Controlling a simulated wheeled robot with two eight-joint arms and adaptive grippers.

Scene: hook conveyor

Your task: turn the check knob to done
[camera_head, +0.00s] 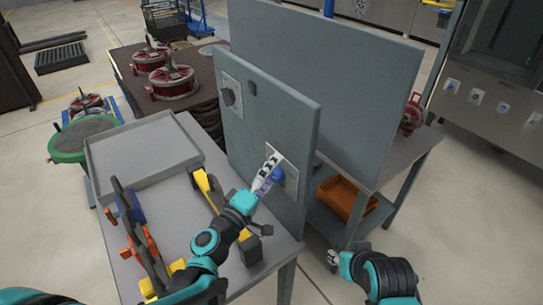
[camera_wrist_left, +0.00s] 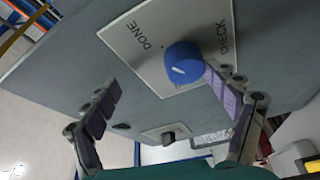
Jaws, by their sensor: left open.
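The blue check knob (camera_wrist_left: 183,63) sits on a white plate (camera_wrist_left: 132,38) marked DONE and CHECK, fixed to a grey upright panel. A short white mark shows on the knob's face. In the head view, the knob (camera_head: 277,174) is partly covered by my left gripper (camera_head: 267,168). In the left wrist view, my left gripper (camera_wrist_left: 162,82) is open. Its right finger lies close beside the knob; whether they touch is unclear. Its left finger is well apart from the knob. My right gripper (camera_head: 333,258) is low at the right, away from the panel; its jaws are too small to read.
A second, dark knob (camera_head: 230,97) is on the panel's far end. A grey tray (camera_head: 137,150) and tools with yellow (camera_head: 203,181) and orange (camera_head: 136,225) parts lie on the table left of the panel. An orange bin (camera_head: 345,197) stands right of it on a shelf.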

